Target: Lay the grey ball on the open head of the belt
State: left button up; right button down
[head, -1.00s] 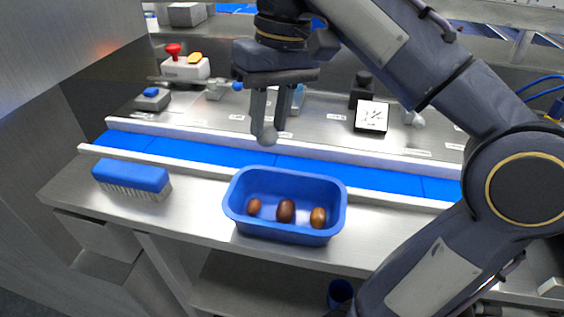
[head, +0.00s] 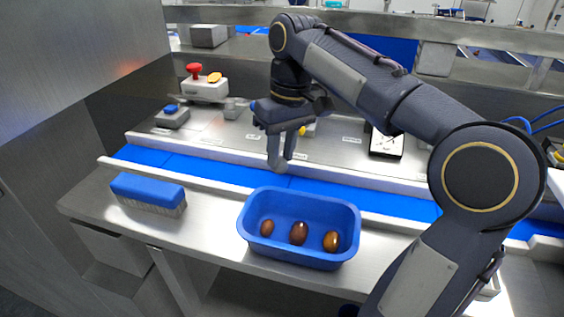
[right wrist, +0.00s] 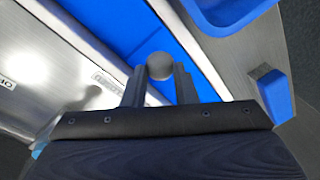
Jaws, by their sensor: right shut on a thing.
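My right gripper (head: 281,158) is shut on the grey ball (right wrist: 160,65), which sits between its two fingertips in the right wrist view. In the head view the ball is small and hard to tell from the grey fingers. The blue belt (head: 205,171) runs between pale rails, from the left end near the brush toward the right. The fingertips point down and appear above the belt's far side, behind the blue tray; the exact height is hard to tell. The belt also shows behind the ball in the right wrist view (right wrist: 112,25). My left gripper is out of view.
A blue tray (head: 250,248) with three brown dates stands in front of the belt. A blue brush (head: 148,190) lies to its left. Behind the belt are a red-button box (head: 205,88), a grey box with a blue button (head: 172,117) and a black-and-white dial (head: 386,143).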

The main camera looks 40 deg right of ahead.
aim_at(282, 164)
jog(key=shift+w+d+f, duration=0.2)
jog(key=shift+f, duration=0.1)
jog(key=shift+w+d+f, duration=0.15)
jog(key=shift+f, duration=1.7)
jog(key=c, duration=1.1)
grip_release()
jog(key=shift+c, duration=0.2)
notch_tip(282, 164, up, 12)
jog(key=d+p, duration=0.1)
jog(key=shift+d, duration=0.3)
jog(key=shift+f, duration=0.1)
